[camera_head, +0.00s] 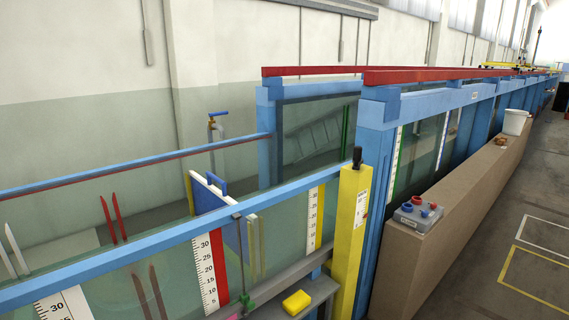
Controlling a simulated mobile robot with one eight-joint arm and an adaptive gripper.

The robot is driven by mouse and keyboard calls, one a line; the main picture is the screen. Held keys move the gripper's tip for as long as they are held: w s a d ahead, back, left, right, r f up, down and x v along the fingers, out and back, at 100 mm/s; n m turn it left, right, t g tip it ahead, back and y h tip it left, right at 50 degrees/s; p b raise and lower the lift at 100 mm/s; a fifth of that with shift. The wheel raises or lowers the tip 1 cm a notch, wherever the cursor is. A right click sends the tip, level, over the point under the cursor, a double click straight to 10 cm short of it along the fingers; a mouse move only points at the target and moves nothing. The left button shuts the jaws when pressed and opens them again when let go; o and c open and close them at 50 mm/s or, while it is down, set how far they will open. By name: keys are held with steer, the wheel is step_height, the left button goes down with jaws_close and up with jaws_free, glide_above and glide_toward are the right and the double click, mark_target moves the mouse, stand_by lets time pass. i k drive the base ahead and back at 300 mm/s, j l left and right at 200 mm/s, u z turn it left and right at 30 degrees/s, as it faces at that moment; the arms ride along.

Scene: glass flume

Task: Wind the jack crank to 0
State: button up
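A yellow upright post (350,235) stands at the near side of the flume, right of centre. A black upright handle (357,157) shows at its top; it may be the grip of the jack crank, but I cannot tell for sure. A white label (362,209) with small marks is on the post's right face; I cannot read it. No crank arm or pointer is clear from here. My gripper is not in view.
A glass flume with blue rails (120,258) runs from left to far right. A yellow block (297,302) lies on a grey shelf (318,290) left of the post. A grey box with red and blue knobs (418,215) sits on the brown ledge (450,225). Floor at right is clear.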

mark_target(357, 160)
steer(key=i+l, duration=0.15)
steer(key=i, duration=0.5)
steer(key=i+l, duration=0.1)
steer(key=i, duration=0.55)
steer(key=i+l, duration=0.15)
steer(key=i, duration=0.5)
